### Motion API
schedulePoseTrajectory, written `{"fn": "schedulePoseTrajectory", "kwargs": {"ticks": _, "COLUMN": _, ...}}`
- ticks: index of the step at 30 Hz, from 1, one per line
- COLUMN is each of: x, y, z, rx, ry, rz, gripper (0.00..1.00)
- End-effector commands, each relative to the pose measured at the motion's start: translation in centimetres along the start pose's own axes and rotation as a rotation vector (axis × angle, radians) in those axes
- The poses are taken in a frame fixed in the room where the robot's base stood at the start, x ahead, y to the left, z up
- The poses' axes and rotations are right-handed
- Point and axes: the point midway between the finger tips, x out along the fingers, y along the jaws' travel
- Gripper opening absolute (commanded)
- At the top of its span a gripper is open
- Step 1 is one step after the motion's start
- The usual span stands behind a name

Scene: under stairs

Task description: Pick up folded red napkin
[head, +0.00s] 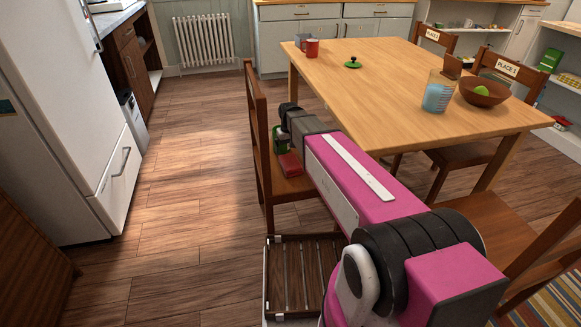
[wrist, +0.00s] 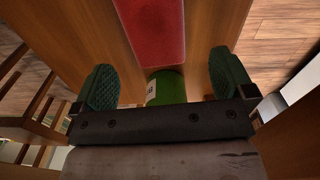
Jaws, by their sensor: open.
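The folded red napkin (wrist: 155,28) lies flat on the brown wooden chair seat (wrist: 218,22). In the head view the red napkin (head: 290,163) is on the seat of the chair at the table's left side, beside my arm. My gripper (wrist: 160,60) is open and empty above the seat. Its two green-padded fingers are spread wide, with the napkin ahead of the gap between them. In the head view my gripper (head: 284,122) is small and partly hidden by the wrist.
A green can (wrist: 166,87) with a pale label stands close below my palm, next to the napkin; the can (head: 281,140) also shows in the head view. The chair back (head: 258,145) rises close on the left. The wooden table (head: 420,85) is on the right. Floor at left is clear.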

Motion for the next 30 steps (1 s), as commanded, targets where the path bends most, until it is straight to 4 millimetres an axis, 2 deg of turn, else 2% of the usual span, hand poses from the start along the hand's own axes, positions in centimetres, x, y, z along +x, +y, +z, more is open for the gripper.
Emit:
{"fn": "schedulePoseTrajectory", "kwargs": {"ticks": 7, "x": 3.6, "y": 0.1, "z": 0.1, "rx": 0.001, "ry": -0.001, "rz": 0.0, "gripper": 1.0}}
{"fn": "schedulePoseTrajectory", "kwargs": {"ticks": 16, "x": 5.6, "y": 0.2, "z": 0.1, "rx": 0.002, "ry": 0.0, "rz": 0.0, "gripper": 1.0}}
{"fn": "schedulePoseTrajectory", "kwargs": {"ticks": 24, "x": 9.2, "y": 0.5, "z": 0.0, "rx": 0.002, "ry": -0.001, "rz": 0.0, "gripper": 1.0}}
{"fn": "schedulePoseTrajectory", "kwargs": {"ticks": 30, "x": 9.8, "y": 0.5, "z": 0.1, "rx": 0.002, "ry": 0.0, "rz": 0.0, "gripper": 1.0}}
